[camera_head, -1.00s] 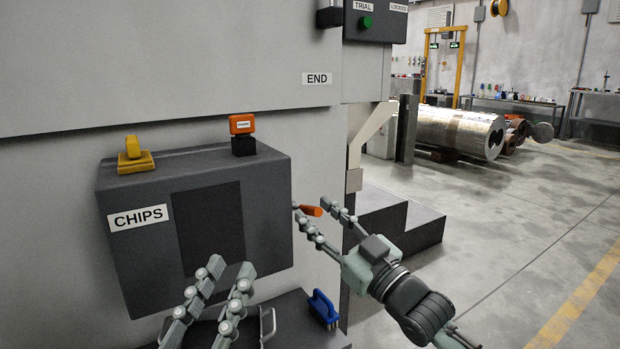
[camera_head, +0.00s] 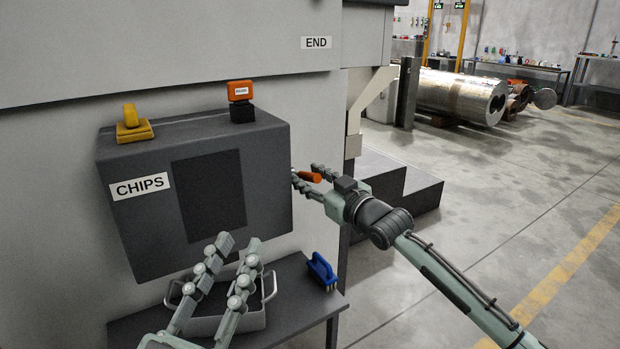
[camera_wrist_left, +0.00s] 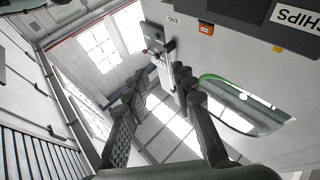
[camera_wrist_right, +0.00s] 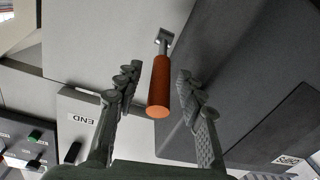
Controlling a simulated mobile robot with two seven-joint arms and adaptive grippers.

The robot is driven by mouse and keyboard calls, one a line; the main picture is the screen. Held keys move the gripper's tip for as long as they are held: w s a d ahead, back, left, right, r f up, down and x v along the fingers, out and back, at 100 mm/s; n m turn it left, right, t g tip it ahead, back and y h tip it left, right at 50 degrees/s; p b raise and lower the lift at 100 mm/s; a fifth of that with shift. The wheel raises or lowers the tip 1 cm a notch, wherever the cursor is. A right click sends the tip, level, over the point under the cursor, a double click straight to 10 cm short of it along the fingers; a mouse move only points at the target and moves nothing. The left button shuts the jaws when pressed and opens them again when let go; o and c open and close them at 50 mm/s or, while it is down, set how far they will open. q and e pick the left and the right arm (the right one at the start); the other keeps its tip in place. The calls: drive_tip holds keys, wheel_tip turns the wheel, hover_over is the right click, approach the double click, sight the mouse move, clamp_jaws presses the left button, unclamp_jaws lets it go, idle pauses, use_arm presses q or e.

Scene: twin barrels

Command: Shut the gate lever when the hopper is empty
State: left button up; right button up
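The hopper is a dark grey box (camera_head: 270,190) marked CHIPS on the machine's front. Its front has a dark panel (camera_head: 209,193); I cannot tell whether anything is behind it. The gate lever, an orange handle (camera_head: 311,177), sticks out from the box's right side. In the right wrist view the lever (camera_wrist_right: 160,88) lies between the spread fingers of my right gripper (camera_wrist_right: 157,80), which are not closed on it. My left gripper (camera_head: 239,242) is open and empty in front of the box's lower part, above a tray. In the left wrist view its fingers (camera_wrist_left: 160,76) are apart.
A grey tray (camera_head: 268,285) with handles and a blue brush (camera_head: 321,270) stand on a dark bench (camera_head: 295,308) below the box. A yellow block (camera_head: 133,130) and an orange-topped switch (camera_head: 241,100) sit on the box. Dark steps (camera_head: 410,190) stand to the right.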

clamp_jaws()
idle(0.4)
